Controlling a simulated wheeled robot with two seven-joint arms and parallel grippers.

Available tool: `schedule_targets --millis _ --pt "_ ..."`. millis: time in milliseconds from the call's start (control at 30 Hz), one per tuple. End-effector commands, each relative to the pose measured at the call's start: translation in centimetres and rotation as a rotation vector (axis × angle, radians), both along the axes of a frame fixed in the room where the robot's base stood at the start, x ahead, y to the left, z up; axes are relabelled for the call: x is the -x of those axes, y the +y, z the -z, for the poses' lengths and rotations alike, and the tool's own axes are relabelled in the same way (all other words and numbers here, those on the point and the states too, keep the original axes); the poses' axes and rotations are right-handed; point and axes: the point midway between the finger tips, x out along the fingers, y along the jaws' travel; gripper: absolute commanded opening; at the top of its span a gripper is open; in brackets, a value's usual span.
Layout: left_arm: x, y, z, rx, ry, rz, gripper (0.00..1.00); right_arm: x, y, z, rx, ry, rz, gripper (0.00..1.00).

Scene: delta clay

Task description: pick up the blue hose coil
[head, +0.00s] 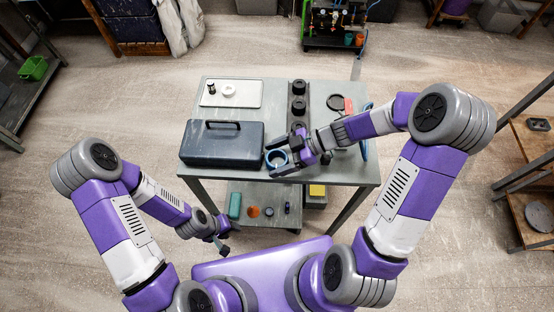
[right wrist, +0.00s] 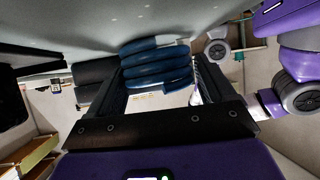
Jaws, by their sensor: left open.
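The blue hose coil (head: 277,158) is at the front edge of the grey table (head: 340,172), right of the dark toolbox. My right gripper (head: 279,156) has one finger on each side of it. In the right wrist view the coil (right wrist: 157,65) shows as stacked blue turns filling the gap between the fingers, which look closed against its sides. I cannot tell whether it is clear of the tabletop. My left gripper (head: 222,241) is open and empty, low in front of the table, left of the lower shelf.
The dark toolbox (head: 222,144) stands close left of the coil. A white tray (head: 231,93) lies behind it. Black round parts (head: 298,88) stand in a row at the back. A blue loop (head: 366,130) is at the right edge. A lower shelf (head: 263,223) holds small items.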

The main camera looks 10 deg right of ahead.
Motion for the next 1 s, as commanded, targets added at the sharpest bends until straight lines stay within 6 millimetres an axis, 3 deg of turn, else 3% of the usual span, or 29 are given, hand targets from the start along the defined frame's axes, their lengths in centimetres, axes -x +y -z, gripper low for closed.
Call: schedule_targets --millis 33,267,567,1000 --pt "0.0 0.0 0.0 0.0 0.0 0.0 0.43 0.0 0.0 0.0 0.0 0.0 0.0 0.76" --pt "0.0 0.0 0.0 0.0 0.0 0.0 0.43 0.0 0.0 0.0 0.0 0.0 0.0 0.43" --pt "0.0 0.0 -0.5 0.0 0.0 0.0 0.43 0.0 0.0 -0.8 0.0 -0.002 0.0 0.42" --pt "0.0 0.0 -4.6 0.0 0.0 0.0 0.43 -0.1 0.0 -9.0 0.0 -0.004 0.0 0.42"
